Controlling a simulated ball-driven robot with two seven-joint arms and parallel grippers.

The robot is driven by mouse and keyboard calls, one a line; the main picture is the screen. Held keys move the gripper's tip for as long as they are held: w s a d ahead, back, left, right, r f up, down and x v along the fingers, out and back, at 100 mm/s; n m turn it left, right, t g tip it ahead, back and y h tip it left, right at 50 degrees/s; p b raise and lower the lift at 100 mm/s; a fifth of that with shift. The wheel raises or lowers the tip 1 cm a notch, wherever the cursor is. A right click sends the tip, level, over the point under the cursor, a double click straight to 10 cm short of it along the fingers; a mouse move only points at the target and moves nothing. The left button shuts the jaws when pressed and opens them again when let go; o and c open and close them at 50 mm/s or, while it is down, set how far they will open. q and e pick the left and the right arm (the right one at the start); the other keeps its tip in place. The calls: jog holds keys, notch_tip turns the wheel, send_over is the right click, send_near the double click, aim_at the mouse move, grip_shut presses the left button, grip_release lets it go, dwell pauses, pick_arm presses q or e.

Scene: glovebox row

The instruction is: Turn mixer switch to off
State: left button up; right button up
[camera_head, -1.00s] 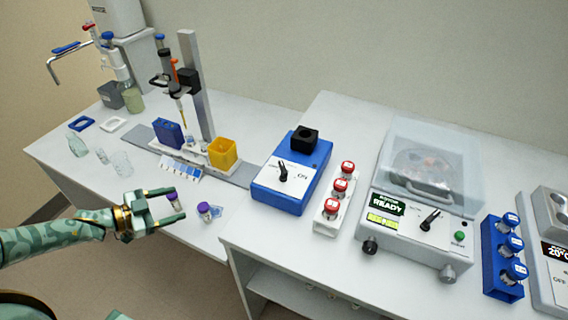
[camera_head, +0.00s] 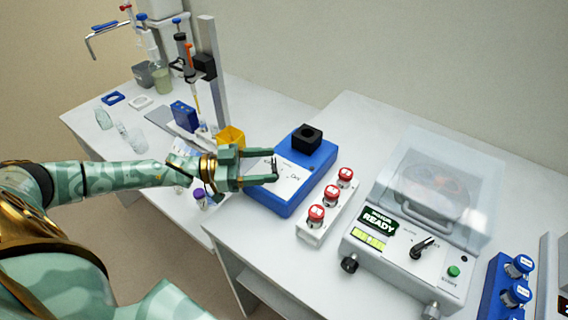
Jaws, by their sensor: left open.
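The mixer (camera_head: 311,169) is a blue box with a white top panel marked ON and a black square cup holder (camera_head: 306,139) at its back. My left gripper (camera_head: 275,167) reaches over the panel from the left, its fingers open around the spot of the black switch. The fingers hide most of the switch, so I cannot tell whether they touch it or which way it points. My right gripper is not in view.
A white rack (camera_head: 326,207) with red-capped vials stands just right of the mixer. The centrifuge (camera_head: 410,245), reading READY, is further right. A yellow box (camera_head: 231,137) and a pipette stand (camera_head: 210,75) are behind my left gripper. A purple-capped vial (camera_head: 200,196) sits below my wrist.

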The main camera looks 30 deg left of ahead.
aim_at(282, 174)
pick_arm(q)
jog(key=x, duration=0.4)
jog(key=shift+w+d, duration=0.2)
jog(key=shift+w, duration=0.05)
jog(key=c, duration=1)
jog(key=n+t+y+p, duration=0.1)
jog(key=p, duration=0.1)
jog(key=n+t+y+p, duration=0.1)
jog(key=p, duration=0.2)
jog(key=shift+a+r+t, duration=0.1)
jog(key=shift+r+t, duration=0.2)
jog(key=shift+r, duration=0.05)
jog(key=shift+w+a+f+n+t+y+p, duration=0.15)
jog(key=shift+f+n+t+y+p, duration=0.15)
jog(key=shift+n+y+p, duration=0.15)
